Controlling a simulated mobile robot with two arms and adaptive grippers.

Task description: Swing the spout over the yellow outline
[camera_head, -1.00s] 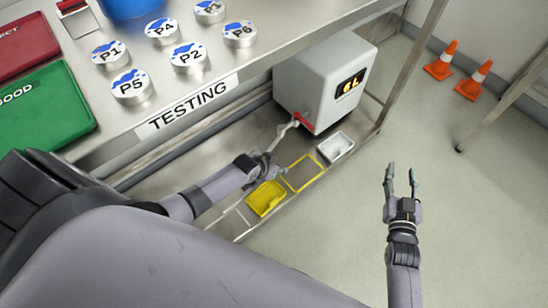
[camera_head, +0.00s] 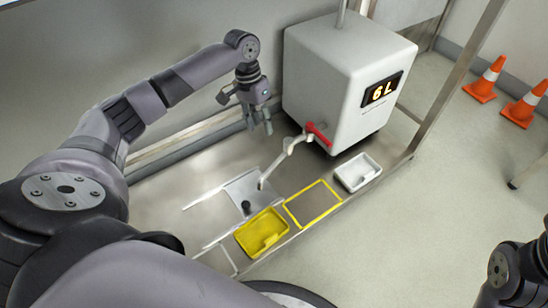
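The pale spout (camera_head: 288,152) comes out of the front of the white tank (camera_head: 345,85), beside a red handle (camera_head: 319,134). It bends down to the left, and its tip is near a light grey plate with a dark spot (camera_head: 243,190), left of the yellow outline. The yellow outline (camera_head: 330,209) is an empty square on the shelf, between the yellow tray and the white tray. My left gripper (camera_head: 259,127) hangs above the shelf, left of the tank, apart from the spout; its fingers look spread and empty. My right gripper is out of view.
A yellow tray (camera_head: 250,236) lies left of the outline and a white tray (camera_head: 347,179) right of it. The tank display reads 6 L. A metal post stands right of the tank. Orange cones (camera_head: 486,80) stand on the floor at right.

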